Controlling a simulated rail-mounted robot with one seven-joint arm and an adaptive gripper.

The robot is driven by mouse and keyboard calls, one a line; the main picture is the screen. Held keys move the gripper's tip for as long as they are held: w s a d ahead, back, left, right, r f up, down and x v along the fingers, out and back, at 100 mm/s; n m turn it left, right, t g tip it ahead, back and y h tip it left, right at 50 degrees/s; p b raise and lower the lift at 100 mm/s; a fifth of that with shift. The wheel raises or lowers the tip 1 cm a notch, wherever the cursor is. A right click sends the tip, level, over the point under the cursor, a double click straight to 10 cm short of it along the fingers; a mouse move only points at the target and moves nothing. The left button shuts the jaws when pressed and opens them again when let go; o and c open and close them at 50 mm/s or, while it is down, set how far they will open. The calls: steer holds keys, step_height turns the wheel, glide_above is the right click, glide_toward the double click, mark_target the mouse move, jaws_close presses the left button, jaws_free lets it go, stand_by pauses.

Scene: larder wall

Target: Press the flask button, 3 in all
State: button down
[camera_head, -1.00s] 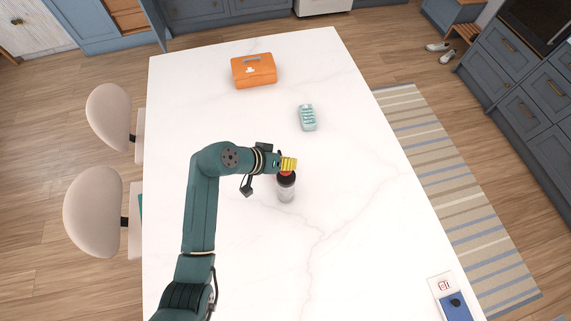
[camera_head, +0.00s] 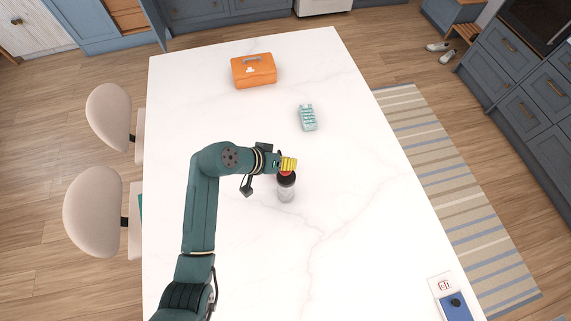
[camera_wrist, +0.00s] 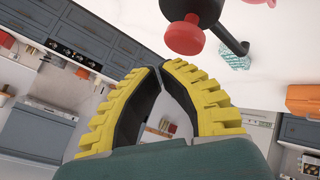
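The flask (camera_head: 287,188) stands upright on the white table, with a clear grey body and a dark top. Its red button (camera_head: 286,174) shows just below my gripper (camera_head: 289,164). In the wrist view the red button (camera_wrist: 185,36) sits on the black flask top (camera_wrist: 197,9), to the upper right of my yellow fingertips (camera_wrist: 159,68). The fingertips come together with nothing held between them. In the wrist view they appear apart from the button; I cannot tell the exact gap. The lower flask is out of the wrist view.
An orange case (camera_head: 254,71) lies at the back of the table (camera_head: 370,210). A teal slotted block (camera_head: 307,117) lies between it and the flask. A blue and white item (camera_head: 455,303) is at the front right corner. The table around the flask is clear.

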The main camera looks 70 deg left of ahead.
steer(key=shift+f, duration=0.4)
steer(key=shift+f+b, duration=0.9)
steer(key=shift+f, duration=0.35)
stand_by(0.9)
steer(key=shift+r, duration=0.1)
steer(key=shift+r+p, duration=1.35)
steer(key=shift+r, duration=0.15)
step_height(320, 180, up, 5)
steer(key=p, duration=0.4)
steer(key=shift+r+p, duration=0.15)
steer(key=shift+p, duration=0.2)
stand_by(0.8)
